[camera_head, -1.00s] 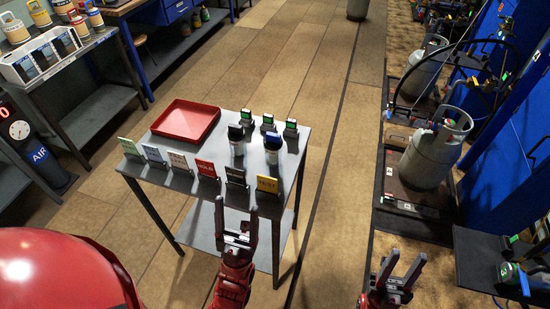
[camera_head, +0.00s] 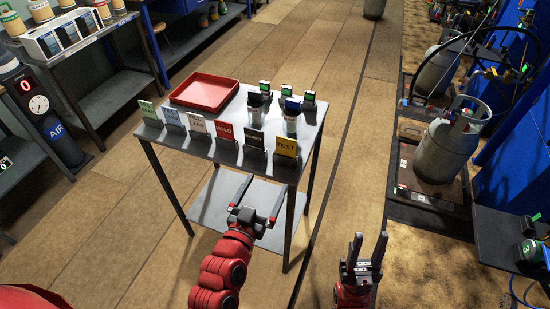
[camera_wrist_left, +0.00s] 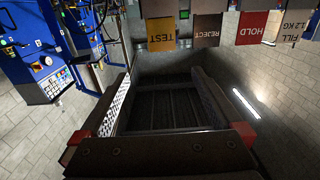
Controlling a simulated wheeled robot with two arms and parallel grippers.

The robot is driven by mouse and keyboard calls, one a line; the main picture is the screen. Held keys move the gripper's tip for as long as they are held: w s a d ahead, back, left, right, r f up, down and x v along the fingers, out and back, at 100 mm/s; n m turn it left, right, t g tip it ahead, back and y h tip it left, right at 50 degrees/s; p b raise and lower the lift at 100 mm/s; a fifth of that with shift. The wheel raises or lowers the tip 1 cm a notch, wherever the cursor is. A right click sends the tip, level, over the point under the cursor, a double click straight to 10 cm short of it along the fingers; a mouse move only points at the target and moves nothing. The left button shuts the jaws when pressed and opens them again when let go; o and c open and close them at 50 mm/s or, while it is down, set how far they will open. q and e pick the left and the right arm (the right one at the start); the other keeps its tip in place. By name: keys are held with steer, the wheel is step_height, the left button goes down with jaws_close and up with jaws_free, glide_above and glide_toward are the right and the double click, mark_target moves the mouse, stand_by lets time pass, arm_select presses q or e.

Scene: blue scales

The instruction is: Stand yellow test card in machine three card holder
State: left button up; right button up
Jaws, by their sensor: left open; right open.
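The yellow TEST card (camera_head: 287,147) stands upright in a small dark holder at the right end of the card row on the grey table. It shows upside down at the top of the left wrist view (camera_wrist_left: 161,34). My left gripper (camera_head: 262,196) is open and empty, in front of the table and below the card, apart from it. Its open jaws also show in the left wrist view (camera_wrist_left: 165,85). My right gripper (camera_head: 369,243) is open and empty, right of the table. A unit marked with a green 3 (camera_head: 529,252) sits at the right edge; its card holder cannot be made out.
Beside the yellow card stand the dark REJECT card (camera_head: 251,142), the red HOLD card (camera_head: 225,132) and others. A red tray (camera_head: 205,91) and dark-topped containers stand behind. A gas cylinder (camera_head: 447,148) stands on a right platform. Floor between table and platforms is clear.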

arm_select(q)
steer(key=b, duration=0.5)
glide_toward(286, 140)
steer(key=p+x, duration=0.1)
steer(key=x, duration=0.1)
steer(key=p+x, duration=0.1)
steer(key=x, duration=0.1)
steer(key=shift+w+d+f, duration=0.2)
steer(key=shift+d+f, duration=0.05)
steer(key=shift+d, duration=0.05)
steer(key=shift+w+d+f, duration=0.1)
steer(key=shift+w, duration=0.25)
steer(key=x, duration=0.1)
steer(key=p+x, duration=0.1)
steer(key=x, duration=0.2)
steer(key=shift+w+r, duration=0.3)
steer(key=shift+w, duration=0.05)
steer(key=shift+w+f, duration=0.1)
steer(key=shift+w, duration=0.15)
steer(key=c, duration=1.2)
